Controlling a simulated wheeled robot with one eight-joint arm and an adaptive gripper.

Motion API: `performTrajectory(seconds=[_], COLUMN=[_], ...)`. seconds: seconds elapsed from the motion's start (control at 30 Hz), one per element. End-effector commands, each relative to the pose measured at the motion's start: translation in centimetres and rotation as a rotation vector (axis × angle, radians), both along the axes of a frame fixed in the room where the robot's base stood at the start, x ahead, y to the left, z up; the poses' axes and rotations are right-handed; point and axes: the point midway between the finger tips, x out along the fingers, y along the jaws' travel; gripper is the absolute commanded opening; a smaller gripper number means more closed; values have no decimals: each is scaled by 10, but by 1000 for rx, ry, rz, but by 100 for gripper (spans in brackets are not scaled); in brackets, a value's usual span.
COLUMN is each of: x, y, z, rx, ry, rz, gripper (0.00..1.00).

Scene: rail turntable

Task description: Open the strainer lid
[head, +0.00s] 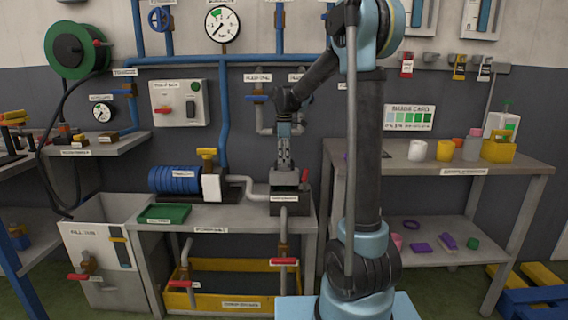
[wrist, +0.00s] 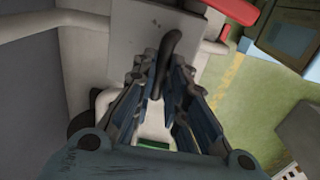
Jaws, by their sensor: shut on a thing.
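The strainer (head: 284,208) is a grey box with a label, standing at the right end of the pump bench. Its top, with a dark curved handle (wrist: 171,46), shows in the wrist view as a pale grey surface. My gripper (head: 285,166) points down over the strainer from above. In the wrist view my gripper (wrist: 163,85) has its fingers on both sides of the dark handle and is shut on it. The fingers hide part of the handle.
A red lever (head: 305,178) stands right beside the strainer. A pale pipe (head: 243,182) joins it on the left, near the blue pump motor (head: 174,180). A green tray (head: 164,213) lies on the bench. A shelf unit (head: 440,165) stands to the right.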

Motion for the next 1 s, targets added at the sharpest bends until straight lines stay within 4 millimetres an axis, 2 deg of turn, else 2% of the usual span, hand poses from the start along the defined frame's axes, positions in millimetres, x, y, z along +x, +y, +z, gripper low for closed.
performTrajectory(seconds=[0.2, 0.5, 0.8, 1.0], x=[31, 68, 90, 96], y=[-1, -2, -3, -3], z=[12, 18, 17, 16], rx=[0, 0, 0, 0], ry=[-2, -3, -3, -3], rz=[0, -1, 0, 1], gripper=[0, 0, 0, 0])
